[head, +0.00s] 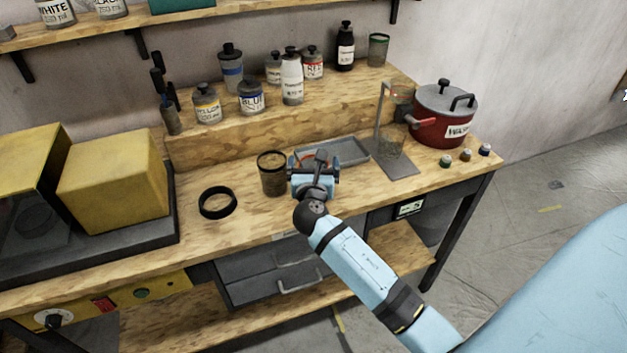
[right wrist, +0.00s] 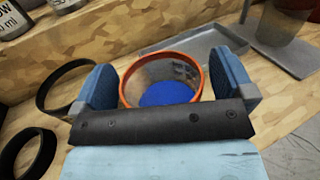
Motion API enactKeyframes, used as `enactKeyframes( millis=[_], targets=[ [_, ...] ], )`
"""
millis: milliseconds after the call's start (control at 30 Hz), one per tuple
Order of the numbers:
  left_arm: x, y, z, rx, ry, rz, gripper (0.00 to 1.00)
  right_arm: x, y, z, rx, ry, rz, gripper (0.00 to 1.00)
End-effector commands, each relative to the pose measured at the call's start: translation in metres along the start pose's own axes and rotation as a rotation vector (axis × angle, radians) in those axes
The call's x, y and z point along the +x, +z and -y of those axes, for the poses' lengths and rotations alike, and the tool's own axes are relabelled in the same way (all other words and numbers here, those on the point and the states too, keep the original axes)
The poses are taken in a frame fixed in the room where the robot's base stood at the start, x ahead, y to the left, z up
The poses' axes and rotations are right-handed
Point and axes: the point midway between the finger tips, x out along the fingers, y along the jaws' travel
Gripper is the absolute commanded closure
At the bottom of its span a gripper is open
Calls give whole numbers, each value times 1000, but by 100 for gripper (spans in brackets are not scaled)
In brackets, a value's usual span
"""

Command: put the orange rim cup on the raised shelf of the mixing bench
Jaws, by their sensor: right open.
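The orange rim cup (right wrist: 160,78) stands on the lower worktop, between the two blue fingers of my right gripper (right wrist: 162,85) in the right wrist view. It has blue contents at the bottom. In the head view only a bit of its orange rim (head: 303,154) shows behind my right gripper (head: 315,172). The gripper is open around the cup, with gaps on both sides. The raised shelf (head: 232,139) of the mixing bench runs along the back and carries several bottles and jars. My left gripper is not in view.
A dark-rimmed cup (head: 272,174) stands just left of my right gripper, with a black ring (head: 217,202) farther left. A grey tray (head: 350,151) lies behind, a stand (head: 395,165) and red pot (head: 441,118) at right. The shelf has bare patches between bottles.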

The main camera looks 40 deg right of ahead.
Motion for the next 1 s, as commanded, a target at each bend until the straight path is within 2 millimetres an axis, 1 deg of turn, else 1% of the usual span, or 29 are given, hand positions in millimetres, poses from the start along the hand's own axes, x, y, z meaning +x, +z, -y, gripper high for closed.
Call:
enactKeyframes(
  millis=[233, 267, 300, 367, 400, 467, 500, 567, 600, 867, 1000],
  targets=[
    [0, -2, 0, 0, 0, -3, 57, 2, 0, 0, 1, 1, 0, 0],
    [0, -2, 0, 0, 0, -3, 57, 2, 0, 0, 1, 1, 0, 5],
    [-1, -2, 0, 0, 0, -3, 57, 2, 0, 0, 1, 1, 0, 14],
    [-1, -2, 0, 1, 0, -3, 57, 2, 0, 0, 1, 1, 0, 28],
    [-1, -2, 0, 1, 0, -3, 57, 2, 0, 0, 1, 1, 0, 37],
    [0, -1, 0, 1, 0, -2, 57, 2, 0, 0, 1, 1, 0, 51],
    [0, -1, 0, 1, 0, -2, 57, 2, 0, 0, 1, 1, 0, 60],
    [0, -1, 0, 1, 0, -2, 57, 2, 0, 0, 1, 1, 0, 74],
    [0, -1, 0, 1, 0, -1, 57, 2, 1, 0, 1, 1, 1, 83],
    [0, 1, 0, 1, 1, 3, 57, 2, 2, 0, 2, 1, 1, 83],
    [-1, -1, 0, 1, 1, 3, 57, 2, 13, 0, 3, 1, 3, 83]
  ],
)
